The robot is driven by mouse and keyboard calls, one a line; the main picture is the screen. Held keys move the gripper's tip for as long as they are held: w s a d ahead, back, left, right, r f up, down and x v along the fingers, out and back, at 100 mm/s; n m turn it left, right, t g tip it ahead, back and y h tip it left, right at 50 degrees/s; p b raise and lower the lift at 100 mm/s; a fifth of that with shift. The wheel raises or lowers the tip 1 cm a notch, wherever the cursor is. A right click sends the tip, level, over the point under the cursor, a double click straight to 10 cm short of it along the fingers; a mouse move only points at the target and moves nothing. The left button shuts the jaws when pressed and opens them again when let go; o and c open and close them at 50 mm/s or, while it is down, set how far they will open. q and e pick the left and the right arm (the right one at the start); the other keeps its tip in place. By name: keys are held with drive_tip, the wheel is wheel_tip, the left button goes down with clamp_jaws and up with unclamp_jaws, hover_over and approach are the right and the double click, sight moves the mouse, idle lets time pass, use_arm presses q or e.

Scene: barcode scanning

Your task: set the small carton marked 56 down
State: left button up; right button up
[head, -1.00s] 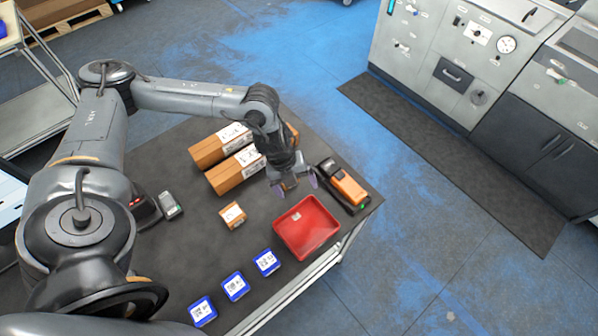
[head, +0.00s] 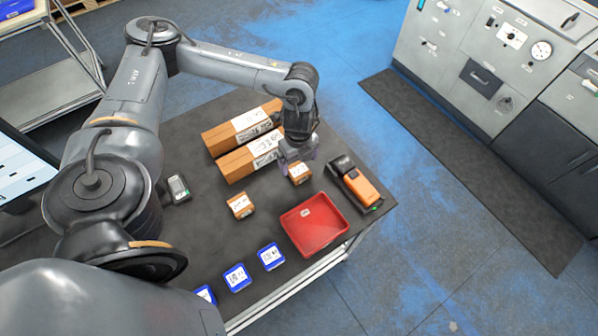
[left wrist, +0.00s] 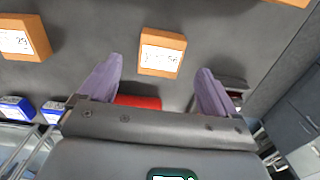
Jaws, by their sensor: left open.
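The small orange carton marked 56 shows in the left wrist view (left wrist: 162,52), its white label facing the camera. In the head view this carton (head: 300,174) rests on the dark table, behind the red tray. My left gripper (head: 297,160) is just above and behind it, partly covering it. In the left wrist view the purple fingers of the left gripper (left wrist: 157,84) are spread wide, with clear gaps to the carton and nothing between them. My right gripper is not in view.
A second small carton, marked 29 (left wrist: 25,38), stands left of it, also in the head view (head: 240,205). Two long cartons (head: 237,164) lie behind. A red tray (head: 315,226), an orange scanner in its holder (head: 358,186) and blue boxes (head: 237,277) are nearby.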

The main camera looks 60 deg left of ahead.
sight(298, 170)
use_arm(q)
drive_tip(key=shift+f+b, duration=0.4)
drive_tip(key=shift+f, duration=2.2)
drive_tip(key=c, duration=1.3)
drive_tip(key=shift+c, duration=0.2)
